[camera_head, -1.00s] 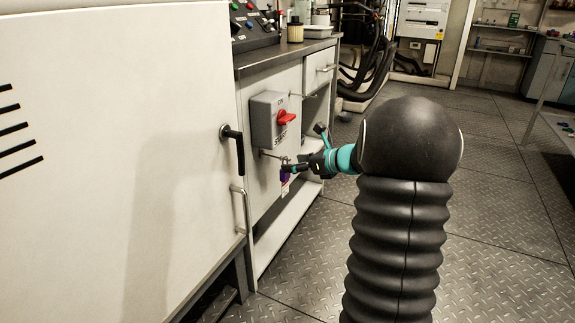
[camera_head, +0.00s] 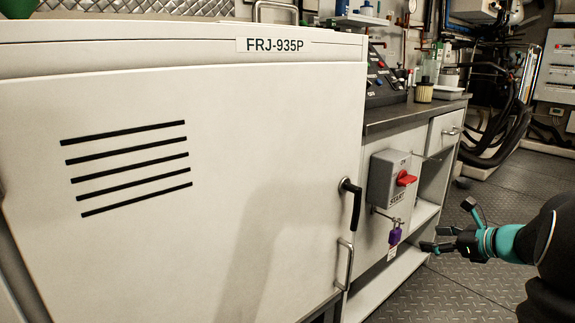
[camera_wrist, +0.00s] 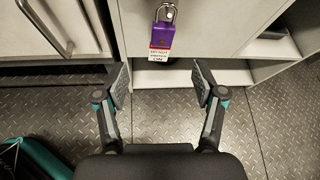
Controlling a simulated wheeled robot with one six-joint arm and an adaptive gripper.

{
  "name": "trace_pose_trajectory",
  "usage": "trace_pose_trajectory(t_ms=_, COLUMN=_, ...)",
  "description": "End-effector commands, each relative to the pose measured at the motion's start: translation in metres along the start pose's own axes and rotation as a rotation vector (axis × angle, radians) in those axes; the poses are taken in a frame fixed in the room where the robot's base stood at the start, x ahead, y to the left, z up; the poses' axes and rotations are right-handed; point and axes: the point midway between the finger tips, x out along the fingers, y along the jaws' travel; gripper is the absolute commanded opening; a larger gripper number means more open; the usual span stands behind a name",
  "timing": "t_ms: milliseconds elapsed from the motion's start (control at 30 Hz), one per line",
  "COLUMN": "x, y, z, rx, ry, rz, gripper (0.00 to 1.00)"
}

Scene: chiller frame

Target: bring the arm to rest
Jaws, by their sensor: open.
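My gripper (camera_head: 447,226) is open and empty at the right of the head view, in front of the workbench and apart from it. In the wrist view its two fingers (camera_wrist: 160,88) are spread with only floor and bench base between them. A purple padlock (camera_head: 395,236) hangs below the grey switch box with the red handle (camera_head: 405,178). The padlock also shows in the wrist view (camera_wrist: 161,40), with a white and red tag (camera_wrist: 159,54) under it. The gripper does not touch the padlock. Part of my arm is cut off at the right edge of the head view.
A white cabinet (camera_head: 230,215) labelled FRJ-935P fills the left, with a black door handle (camera_head: 352,203). The bench has a drawer (camera_head: 446,130) and open shelves (camera_head: 385,285). Black hoses (camera_head: 500,120) stand behind. The plate floor (camera_head: 480,285) around the gripper is clear.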

Motion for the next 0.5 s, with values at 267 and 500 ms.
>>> trace_pose_trajectory(t_ms=267, x=-0.015, y=0.082, z=-0.059, rx=-0.535, ry=0.264, rz=0.249, gripper=0.69)
trace_pose_trajectory(t_ms=500, x=-0.048, y=0.171, z=-0.046, rx=-1.127, ry=0.403, rz=0.561, gripper=0.69)
